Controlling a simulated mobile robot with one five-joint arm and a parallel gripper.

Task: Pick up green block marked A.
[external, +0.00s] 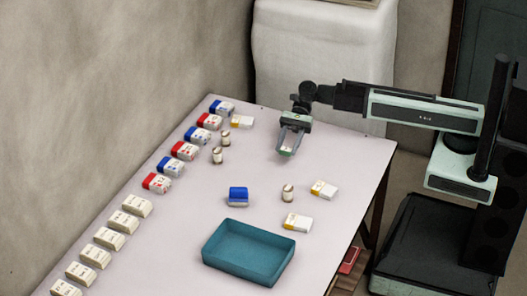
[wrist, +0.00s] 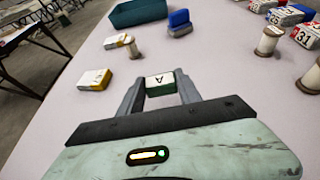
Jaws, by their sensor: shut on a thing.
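The green block marked A (wrist: 161,83) has a white face with a black letter A and a dark green side. In the wrist view it sits between the two fingers of my gripper (wrist: 160,91), which is shut on it. In the external view my gripper (external: 288,151) points down over the far right part of the table, with the block (external: 286,153) only just showing between its fingertips. I cannot tell whether the block is clear of the table top.
A teal tray (external: 209,259) stands at the front of the white table (external: 180,235). A blue-topped item (external: 238,196), spools (external: 288,193) and yellow-and-white blocks (external: 323,189) lie around the middle. Red, blue and white blocks line the left edge. Table around my gripper is clear.

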